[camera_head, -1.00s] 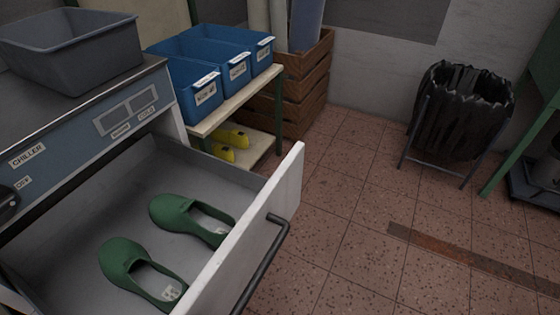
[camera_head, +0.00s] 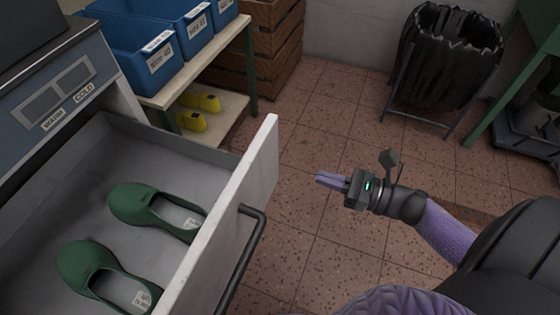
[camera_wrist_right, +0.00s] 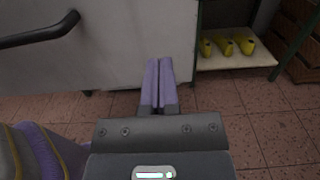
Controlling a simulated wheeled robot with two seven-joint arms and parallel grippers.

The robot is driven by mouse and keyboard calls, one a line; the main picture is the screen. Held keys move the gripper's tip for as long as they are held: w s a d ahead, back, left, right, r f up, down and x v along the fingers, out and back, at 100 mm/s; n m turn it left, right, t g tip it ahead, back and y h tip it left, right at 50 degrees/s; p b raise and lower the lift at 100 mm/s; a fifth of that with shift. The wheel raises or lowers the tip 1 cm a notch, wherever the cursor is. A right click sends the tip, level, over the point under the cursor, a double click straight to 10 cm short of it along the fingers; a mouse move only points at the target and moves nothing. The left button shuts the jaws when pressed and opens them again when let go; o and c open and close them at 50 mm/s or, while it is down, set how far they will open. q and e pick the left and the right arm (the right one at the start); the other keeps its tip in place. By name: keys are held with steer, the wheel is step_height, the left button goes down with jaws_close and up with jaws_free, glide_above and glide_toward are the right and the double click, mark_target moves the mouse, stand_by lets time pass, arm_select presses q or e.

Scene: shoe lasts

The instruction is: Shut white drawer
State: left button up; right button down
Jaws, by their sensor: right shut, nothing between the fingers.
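The white drawer (camera_head: 262,172) stands pulled out from the blue-fronted cabinet in the head view. In the right wrist view the shut fingers (camera_wrist_right: 160,62) appear in front of the white drawer front (camera_wrist_right: 125,50), with the handle (camera_wrist_right: 40,33) at left. My left gripper is out of view.
Blue bins (camera_head: 150,45) stand on a shelf unit beside the cabinet, with yellow lasts (camera_head: 195,112) on its lower shelf. A wooden crate (camera_head: 262,50) is behind. A black bin bag on a stand (camera_head: 450,60) is at the back right. Tiled floor between is clear.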

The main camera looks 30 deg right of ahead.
mark_target(269, 161)
steer(key=b+x, duration=0.2)
steer(key=x, duration=0.7)
steer(key=shift+w+a, duration=0.2)
steer(key=shift+w, duration=0.1)
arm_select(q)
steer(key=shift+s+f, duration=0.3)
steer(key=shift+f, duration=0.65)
